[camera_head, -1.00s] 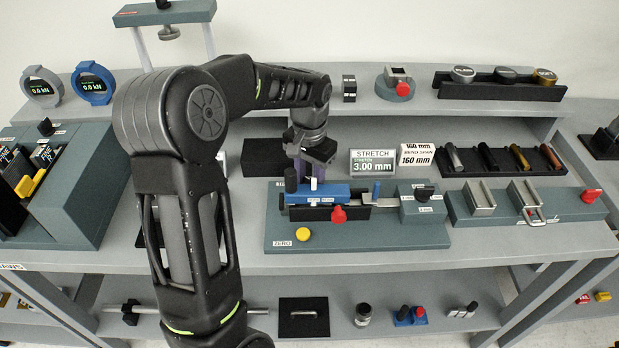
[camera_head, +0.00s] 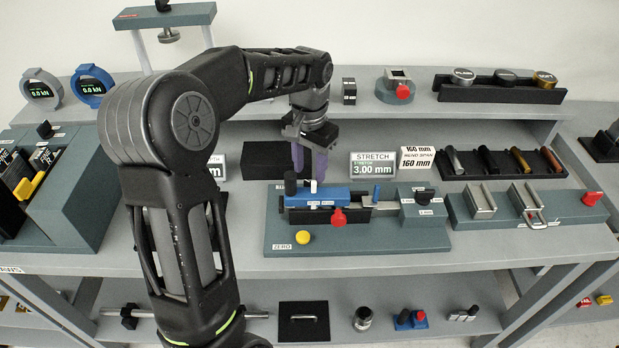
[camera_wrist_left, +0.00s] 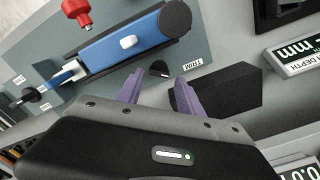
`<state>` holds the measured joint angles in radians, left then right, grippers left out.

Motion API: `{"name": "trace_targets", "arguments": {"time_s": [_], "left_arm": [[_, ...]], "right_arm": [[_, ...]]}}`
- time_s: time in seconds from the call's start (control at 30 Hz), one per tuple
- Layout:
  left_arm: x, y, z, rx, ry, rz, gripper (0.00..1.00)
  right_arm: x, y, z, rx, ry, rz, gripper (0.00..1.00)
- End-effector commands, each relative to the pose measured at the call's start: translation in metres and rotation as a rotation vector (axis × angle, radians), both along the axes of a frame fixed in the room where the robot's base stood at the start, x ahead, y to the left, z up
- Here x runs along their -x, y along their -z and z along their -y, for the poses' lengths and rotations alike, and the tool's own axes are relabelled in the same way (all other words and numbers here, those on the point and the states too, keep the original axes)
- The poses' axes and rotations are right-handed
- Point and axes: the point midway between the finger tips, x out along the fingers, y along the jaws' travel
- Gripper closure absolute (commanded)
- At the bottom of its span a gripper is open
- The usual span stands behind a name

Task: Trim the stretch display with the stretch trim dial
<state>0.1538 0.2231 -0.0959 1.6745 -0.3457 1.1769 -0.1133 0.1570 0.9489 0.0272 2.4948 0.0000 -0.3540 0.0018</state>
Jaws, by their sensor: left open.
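The stretch display (camera_head: 373,164) stands upright behind the stretching fixture and reads 3.00 mm. The stretch trim dial (camera_wrist_left: 160,68) is a small black knob by the TRIM label on the fixture's grey-green base; I cannot make it out in the head view. My left gripper (camera_head: 310,168) is open with its purple fingers pointing down behind the blue slide (camera_head: 332,196). In the left wrist view its fingertips (camera_wrist_left: 159,78) lie on either side of the dial; I cannot tell whether they touch it. My right gripper is not in view.
A yellow zero button (camera_head: 303,237) is at the front. A black block (camera_head: 262,160) sits behind on the left.

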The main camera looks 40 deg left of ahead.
Motion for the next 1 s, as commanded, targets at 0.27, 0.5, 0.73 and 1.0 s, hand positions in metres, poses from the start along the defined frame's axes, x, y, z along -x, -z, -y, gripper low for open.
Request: {"name": "trace_targets", "arguments": {"time_s": [0.27, 0.5, 0.73, 1.0], "left_arm": [[0.000, -0.031, 0.000, 0.000, 0.000, 0.001, 0.56], [0.000, -0.032, 0.000, 0.001, 0.000, 0.000, 0.56], [0.000, -0.032, 0.000, 0.001, 0.000, 0.000, 0.56], [0.000, -0.032, 0.001, 0.001, 0.001, 0.000, 0.56]], "right_arm": [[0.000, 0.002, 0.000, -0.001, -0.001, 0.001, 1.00], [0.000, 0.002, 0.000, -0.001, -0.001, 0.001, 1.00], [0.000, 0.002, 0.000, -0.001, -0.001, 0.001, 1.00], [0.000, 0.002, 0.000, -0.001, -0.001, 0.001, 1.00]]}}
